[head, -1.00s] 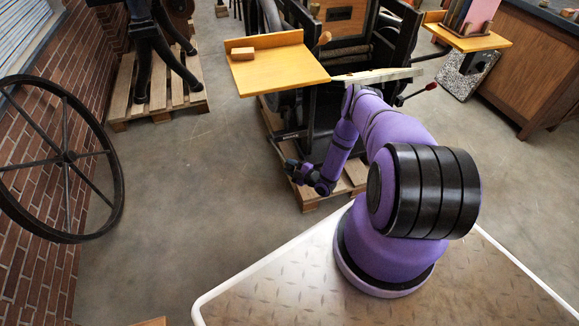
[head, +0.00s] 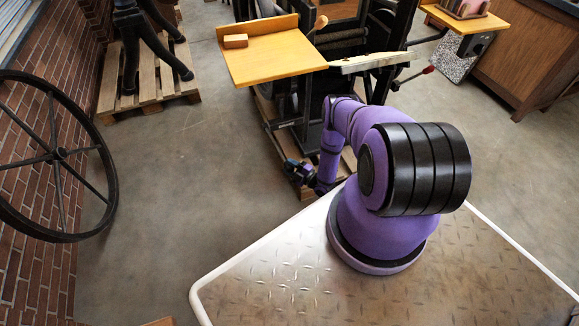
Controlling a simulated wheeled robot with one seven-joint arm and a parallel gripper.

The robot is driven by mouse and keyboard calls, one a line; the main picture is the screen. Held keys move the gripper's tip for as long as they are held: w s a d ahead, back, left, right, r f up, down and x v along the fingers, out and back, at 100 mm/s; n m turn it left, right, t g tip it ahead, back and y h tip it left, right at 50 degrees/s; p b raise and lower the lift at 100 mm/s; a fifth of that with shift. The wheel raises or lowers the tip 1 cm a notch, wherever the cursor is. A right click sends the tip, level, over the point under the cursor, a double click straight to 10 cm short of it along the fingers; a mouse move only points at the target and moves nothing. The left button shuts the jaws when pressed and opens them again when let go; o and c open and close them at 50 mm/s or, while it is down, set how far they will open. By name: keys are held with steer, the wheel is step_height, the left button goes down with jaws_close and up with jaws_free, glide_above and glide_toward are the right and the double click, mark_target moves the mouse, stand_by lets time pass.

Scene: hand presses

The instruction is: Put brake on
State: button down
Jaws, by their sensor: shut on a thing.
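The hand press (head: 340,45) stands at the top middle on a wooden pallet (head: 268,108), with dark frame bars below its yellow side board (head: 270,62). A lever with a red tip (head: 428,70) sticks out on the press's right side; I cannot tell whether it is the brake. My purple arm reaches down in front of the press. My gripper (head: 291,168) is low, by the pallet's front end, pointing left. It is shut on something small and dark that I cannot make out. The brake itself cannot be told apart in this view.
A small wooden block (head: 235,41) lies on the yellow board. A spoked black wheel (head: 58,154) stands by the brick wall at left. Another pallet (head: 150,88) holds a black stand. A wooden cabinet (head: 530,60) is at right. The floor (head: 190,190) at left is clear.

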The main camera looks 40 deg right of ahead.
steer(key=shift+s+a+f, duration=0.15)
steer(key=shift+s+f, duration=0.15)
steer(key=shift+f, duration=0.05)
steer(key=c, duration=0.7)
jaws_free()
steer(key=shift+w, duration=0.1)
steer(key=shift+r, duration=0.1)
steer(key=shift+r, duration=0.6)
step_height(320, 180, up, 2)
steer(key=shift+r, duration=0.25)
steer(key=s+a, duration=0.1)
steer(key=s, duration=0.4)
steer(key=s+a, duration=0.2)
steer(key=s, duration=0.3)
steer(key=s+a+r, duration=0.1)
steer(key=s, duration=0.4)
steer(key=shift+s+a+r, duration=0.1)
steer(key=shift+s+a, duration=0.05)
steer(key=shift+a, duration=0.2)
